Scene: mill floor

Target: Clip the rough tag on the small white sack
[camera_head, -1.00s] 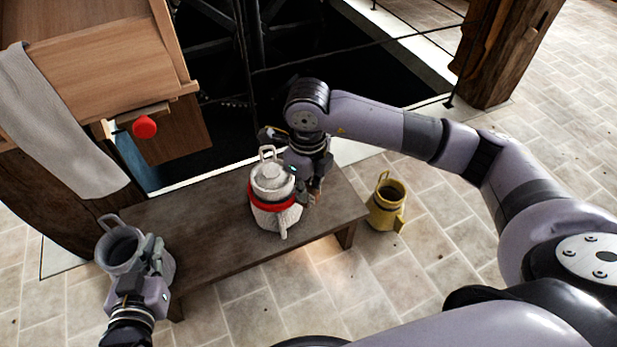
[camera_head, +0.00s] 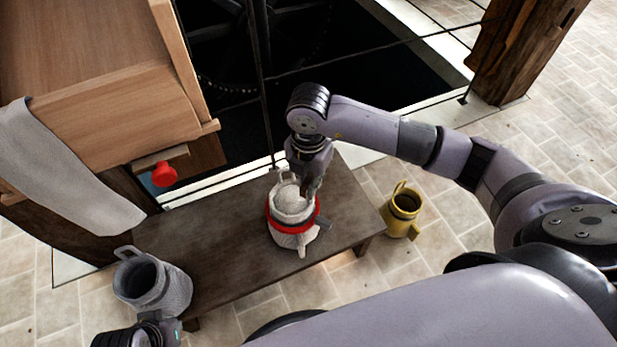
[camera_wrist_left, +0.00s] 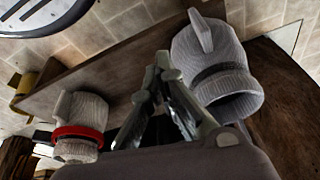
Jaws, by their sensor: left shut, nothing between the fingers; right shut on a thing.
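The small white sack (camera_head: 291,232), with a red band around it and a loop at its top, stands on the dark wooden bench (camera_head: 225,240). It also shows in the left wrist view (camera_wrist_left: 77,150). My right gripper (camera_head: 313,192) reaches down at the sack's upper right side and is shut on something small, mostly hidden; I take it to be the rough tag. A small grey piece sticks out right of the red band; I cannot tell what it is. My left gripper (camera_wrist_left: 160,68) is shut and empty beside a grey sack, low left in the head view (camera_head: 165,325).
The open-topped grey sack (camera_head: 160,288) stands at the bench's left end. A yellow sack (camera_head: 402,214) stands on the floor right of the bench. A wooden cabinet with a red knob (camera_head: 164,174) and draped cloth (camera_head: 60,170) is at left. A dark pit lies behind.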

